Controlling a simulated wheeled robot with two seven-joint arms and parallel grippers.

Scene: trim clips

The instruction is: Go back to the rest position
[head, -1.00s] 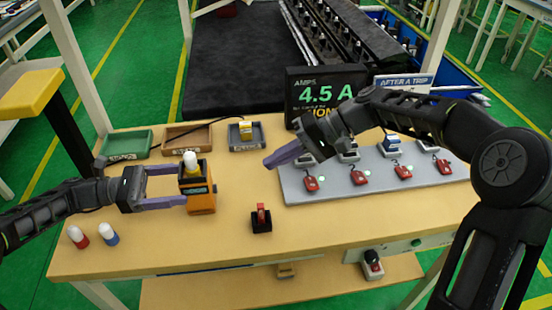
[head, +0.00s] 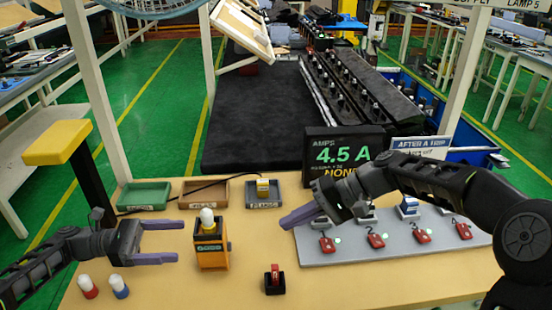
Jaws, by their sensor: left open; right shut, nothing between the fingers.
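My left gripper (head: 173,242) is open and empty over the left part of the table, with its fingertips apart from the orange device. The orange device (head: 212,254) stands upright with a white bulb-like top. My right gripper (head: 288,218) is shut with nothing between its fingers. It hangs above the left end of the grey board (head: 340,249), in front of the display. The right forearm crosses over the back of the board and hides part of it.
The wooden table (head: 180,285) holds a red-and-black switch (head: 274,279), two small capped cylinders (head: 88,286), and green (head: 144,196), brown (head: 203,194) and grey (head: 263,205) trays. The display (head: 345,158) reads 4.5 A. A yellow-topped post (head: 57,143) stands at left.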

